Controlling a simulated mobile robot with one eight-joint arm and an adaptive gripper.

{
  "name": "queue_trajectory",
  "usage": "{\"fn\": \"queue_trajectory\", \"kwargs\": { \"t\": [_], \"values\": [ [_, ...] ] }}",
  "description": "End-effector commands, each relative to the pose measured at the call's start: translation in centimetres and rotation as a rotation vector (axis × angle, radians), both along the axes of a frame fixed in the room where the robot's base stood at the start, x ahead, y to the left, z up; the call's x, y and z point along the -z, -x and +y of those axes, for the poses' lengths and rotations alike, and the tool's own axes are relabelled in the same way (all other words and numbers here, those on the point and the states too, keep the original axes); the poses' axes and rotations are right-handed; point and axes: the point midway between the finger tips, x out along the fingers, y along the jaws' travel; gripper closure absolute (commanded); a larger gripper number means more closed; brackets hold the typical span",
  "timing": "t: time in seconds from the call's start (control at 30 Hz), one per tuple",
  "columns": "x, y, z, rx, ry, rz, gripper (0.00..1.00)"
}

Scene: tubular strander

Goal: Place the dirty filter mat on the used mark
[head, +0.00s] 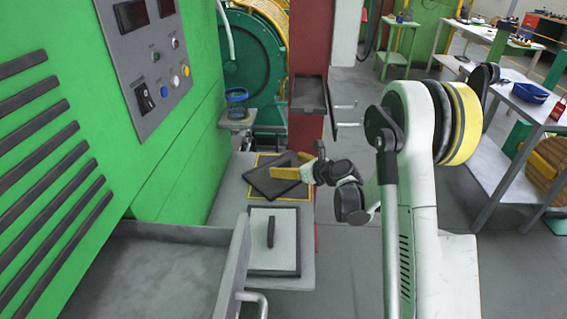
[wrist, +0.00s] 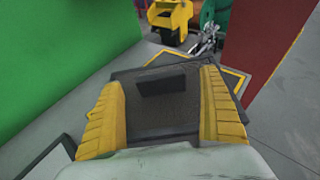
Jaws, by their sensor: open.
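The dirty filter mat (head: 268,183) is a dark, framed square with a black handle block, clear in the wrist view (wrist: 178,113). It lies turned at an angle over the used mark, a yellow-outlined square (head: 288,198) on the grey bench. The mark's edge also shows behind the mat in the wrist view (wrist: 238,82). My gripper (head: 296,171) is at the mat's right side in the head view. In the wrist view its yellow ribbed fingers (wrist: 162,105) are wide apart, one on each side of the mat. Whether they touch it is unclear.
A clean white mat (head: 285,255) with a dark handle lies nearer on the bench. An open grey drawer or tray (head: 150,270) and the green cabinet (head: 60,130) stand at left. A red post (head: 307,60) with a small tray rises behind.

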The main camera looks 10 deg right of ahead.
Motion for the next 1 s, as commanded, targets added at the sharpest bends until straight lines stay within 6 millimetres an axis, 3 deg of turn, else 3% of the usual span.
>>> {"fn": "queue_trajectory", "kwargs": {
  "t": [0.3, 0.57, 0.77, 1.0],
  "values": [
    [-3.1, 5.9, -3.0, 0.001, 0.000, 0.000, 0.10],
    [-4.3, 8.1, -3.5, -0.020, 0.041, -0.006, 0.10],
    [-8.5, 11.2, -0.6, -0.216, 0.424, -0.072, 0.10],
    [-13.7, 19.7, 2.8, -0.649, 1.098, -0.208, 0.10]
  ]
}}
